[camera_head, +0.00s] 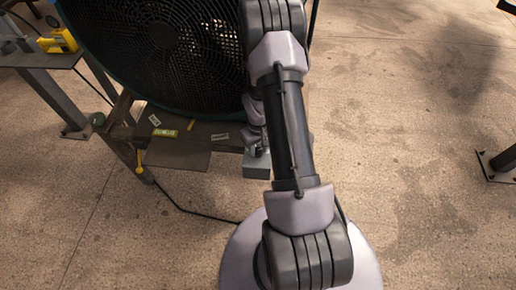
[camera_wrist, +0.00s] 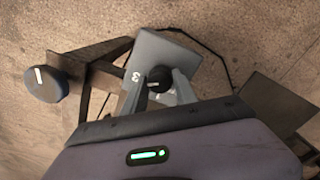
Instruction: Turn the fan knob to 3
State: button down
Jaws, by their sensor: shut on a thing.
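The large dark fan (camera_head: 165,45) stands at the upper left in the head view. A small grey control box (camera_head: 257,166) sits beside its lower right, partly hidden by my arm. In the wrist view the grey box (camera_wrist: 178,54) carries the black fan knob (camera_wrist: 158,76), with a white 3 printed to the knob's left. A small pale mark shows on the knob, but I cannot tell exactly where it points. My gripper (camera_wrist: 159,86) has one finger on each side of the knob and is shut on it.
A table (camera_head: 30,58) with a yellow tool (camera_head: 58,41) stands at the left. A dark round object (camera_wrist: 45,84) with a white mark lies left of the box in the wrist view. A black cable (camera_head: 200,213) runs along the floor. The floor at right is mostly clear.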

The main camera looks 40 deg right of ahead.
aim_at(258, 150)
jog(key=c, duration=1)
grip_release()
jog(key=shift+o, duration=0.2)
notch_tip(258, 150, up, 17)
jog(key=p, duration=0.6)
jog(key=shift+r, duration=0.2)
